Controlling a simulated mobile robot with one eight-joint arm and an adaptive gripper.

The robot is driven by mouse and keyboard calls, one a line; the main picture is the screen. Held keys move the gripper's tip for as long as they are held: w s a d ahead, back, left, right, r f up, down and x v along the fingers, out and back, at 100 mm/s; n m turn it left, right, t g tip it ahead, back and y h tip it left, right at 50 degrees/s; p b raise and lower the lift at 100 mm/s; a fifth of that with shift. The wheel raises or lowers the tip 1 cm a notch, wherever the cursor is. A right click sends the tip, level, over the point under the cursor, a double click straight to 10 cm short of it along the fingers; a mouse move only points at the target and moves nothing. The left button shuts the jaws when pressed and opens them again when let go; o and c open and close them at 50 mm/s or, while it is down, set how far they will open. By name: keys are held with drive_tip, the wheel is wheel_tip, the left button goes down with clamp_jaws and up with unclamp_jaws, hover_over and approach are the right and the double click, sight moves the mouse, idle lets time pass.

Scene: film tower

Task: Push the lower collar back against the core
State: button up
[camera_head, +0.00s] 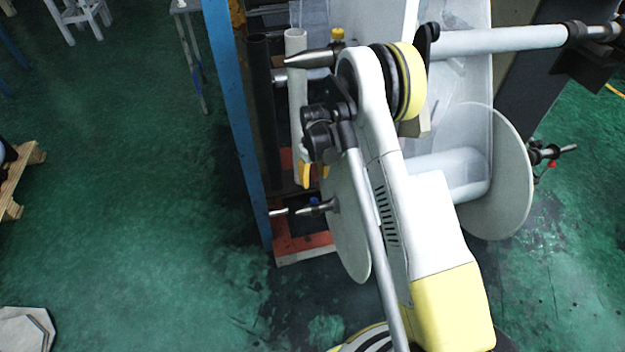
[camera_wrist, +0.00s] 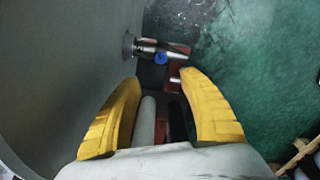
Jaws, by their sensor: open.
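The lower reel has a pale flange disc (camera_head: 349,225) on its left and a larger one (camera_head: 512,180) on its right. A metal collar (camera_head: 316,208) with a blue knob sits on the left lower shaft. In the wrist view the collar (camera_wrist: 148,46) is ahead of my fingers, close to the grey disc (camera_wrist: 65,60); whether it touches the core is hidden. Another dark collar (camera_head: 537,153) with a red handle is outside the right disc. My gripper (camera_wrist: 160,78) is open, its yellow fingers apart and nothing between them. It also shows in the head view (camera_head: 310,176), above the left shaft.
A blue post (camera_head: 231,110) stands left of my gripper, with dark and pale upright tubes (camera_head: 265,110) beside it. The upper roller (camera_head: 495,40) crosses at the top right. A wooden pallet (camera_head: 22,175) lies far left. The green floor between is mostly clear.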

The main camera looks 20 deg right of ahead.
drive_tip(key=b, duration=0.4)
approach(328, 202)
drive_tip(key=a+f, duration=0.1)
drive_tip(key=f, duration=0.1)
drive_tip(key=a+f, duration=0.2)
drive_tip(key=f, duration=0.1)
drive_tip(key=a+f, duration=0.2)
drive_tip(key=shift+a+f, duration=0.2)
drive_tip(key=shift+c, duration=0.6)
clamp_jaws()
drive_tip(key=d, duration=0.5)
drive_tip(key=shift+d, duration=0.1)
drive_tip(key=shift+d, duration=0.15)
